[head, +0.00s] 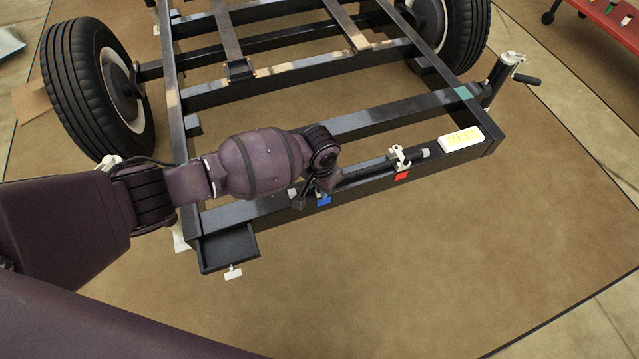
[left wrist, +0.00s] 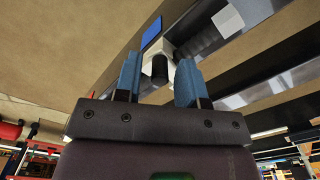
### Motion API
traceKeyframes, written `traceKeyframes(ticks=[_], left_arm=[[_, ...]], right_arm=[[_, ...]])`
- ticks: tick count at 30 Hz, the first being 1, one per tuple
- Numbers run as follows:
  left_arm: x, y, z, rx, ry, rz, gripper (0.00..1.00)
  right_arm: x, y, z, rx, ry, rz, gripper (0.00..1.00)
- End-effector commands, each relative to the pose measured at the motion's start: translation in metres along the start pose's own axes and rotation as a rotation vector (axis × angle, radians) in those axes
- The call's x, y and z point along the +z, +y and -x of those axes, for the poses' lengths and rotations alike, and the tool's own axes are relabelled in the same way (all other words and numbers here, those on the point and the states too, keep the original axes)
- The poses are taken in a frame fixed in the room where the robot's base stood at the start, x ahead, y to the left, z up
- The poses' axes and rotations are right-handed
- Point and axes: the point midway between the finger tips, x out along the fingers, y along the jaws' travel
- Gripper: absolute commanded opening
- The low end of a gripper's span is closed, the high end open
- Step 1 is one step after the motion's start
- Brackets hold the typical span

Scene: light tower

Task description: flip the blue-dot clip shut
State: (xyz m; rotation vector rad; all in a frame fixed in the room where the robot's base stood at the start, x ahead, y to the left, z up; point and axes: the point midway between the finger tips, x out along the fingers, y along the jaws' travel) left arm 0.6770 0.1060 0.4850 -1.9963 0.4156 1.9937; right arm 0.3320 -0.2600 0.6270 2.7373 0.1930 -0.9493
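My left gripper (head: 318,192) is low over the front beam of the black trailer frame, beside the blue square (head: 324,200). In the left wrist view its two blue fingers (left wrist: 159,62) are apart. A white clip (left wrist: 152,48) with a dark rounded end sits in and just beyond the gap between them, with no clear contact. The blue square (left wrist: 152,31) lies next to this clip. In the head view the gripper mostly hides the clip, and I cannot tell its lever's position. My right gripper is not in view.
Along the same beam stand another white clip (head: 399,156) with a red square (head: 401,175) and a white box with yellow marks (head: 461,139). An open black tray (head: 228,246) is at the beam's left end. Wheels (head: 97,90) flank the frame. The floor in front is clear.

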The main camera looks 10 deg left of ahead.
Motion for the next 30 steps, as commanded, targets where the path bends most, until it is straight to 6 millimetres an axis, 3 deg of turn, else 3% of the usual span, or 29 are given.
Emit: traceKeyframes(ticks=[1, 7, 16, 30], left_arm=[[0.000, 0.000, 0.000, 0.000, 0.000, 0.000, 0.28], [0.000, 0.000, 0.000, 0.000, -0.001, 0.000, 0.00], [-0.005, 0.004, 0.004, 0.000, 0.004, 0.085, 0.00], [-0.009, 0.009, -0.001, 0.001, -0.002, 0.235, 0.00]], right_arm=[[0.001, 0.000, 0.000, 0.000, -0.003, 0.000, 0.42], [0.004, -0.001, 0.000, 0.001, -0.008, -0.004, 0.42], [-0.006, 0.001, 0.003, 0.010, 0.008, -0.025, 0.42], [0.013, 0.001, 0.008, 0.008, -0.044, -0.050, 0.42]])
